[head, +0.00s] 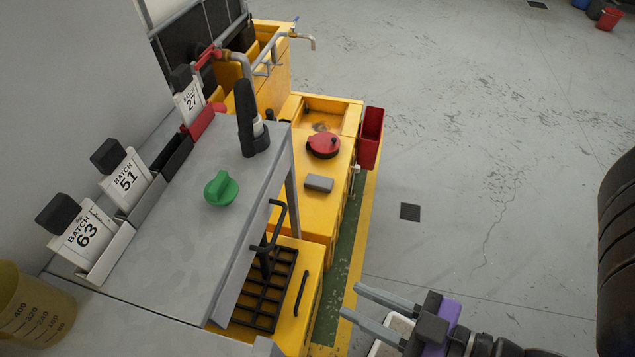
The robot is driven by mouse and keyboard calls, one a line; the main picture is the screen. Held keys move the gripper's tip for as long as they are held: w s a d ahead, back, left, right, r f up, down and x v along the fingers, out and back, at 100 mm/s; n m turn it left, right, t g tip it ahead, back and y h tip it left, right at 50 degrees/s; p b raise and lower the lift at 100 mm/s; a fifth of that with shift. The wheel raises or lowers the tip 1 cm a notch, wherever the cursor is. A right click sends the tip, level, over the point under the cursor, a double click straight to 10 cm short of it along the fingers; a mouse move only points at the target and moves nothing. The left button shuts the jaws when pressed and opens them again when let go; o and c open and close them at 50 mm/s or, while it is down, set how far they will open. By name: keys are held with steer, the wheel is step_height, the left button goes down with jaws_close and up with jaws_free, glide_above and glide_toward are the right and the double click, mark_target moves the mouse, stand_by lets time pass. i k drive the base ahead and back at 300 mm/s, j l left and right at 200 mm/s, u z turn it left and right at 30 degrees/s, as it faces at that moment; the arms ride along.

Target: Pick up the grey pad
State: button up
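The grey pad (319,183) is a small flat block lying on the yellow cabinet top, just in front of a round red lid. My gripper (351,300) is at the lower right, with its two pale fingers pointing left and a gap between them. It is open, with nothing seen between the fingers. In the picture it is below and a little right of the pad, well apart from it and over the floor side of the yellow unit.
A grey bench (190,245) holds a green knob (220,188) and a black-handled tool (249,125). A red lid (323,145) is behind the pad; a red bin (370,138) hangs at the cabinet's right. Black handles (300,293) stick out below. Open floor lies right.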

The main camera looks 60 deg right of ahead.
mark_target(318, 183)
steer(key=u, duration=0.3)
steer(key=l+u, duration=0.95)
steer(key=u, duration=0.15)
steer(key=k+l, duration=0.1)
steer(key=l, duration=0.35)
steer(key=k+l+u, duration=0.1)
steer(key=l, duration=0.3)
steer(key=k+l+u, duration=0.1)
steer(key=l, duration=0.3)
steer(key=k+l, duration=0.25)
steer(key=l, duration=0.2)
steer(key=k+l+u, duration=0.1)
steer(key=l, duration=0.3)
steer(key=k+l, duration=0.2)
steer(key=l, duration=0.2)
steer(key=k+l+u, duration=0.15)
steer(key=l, duration=0.25)
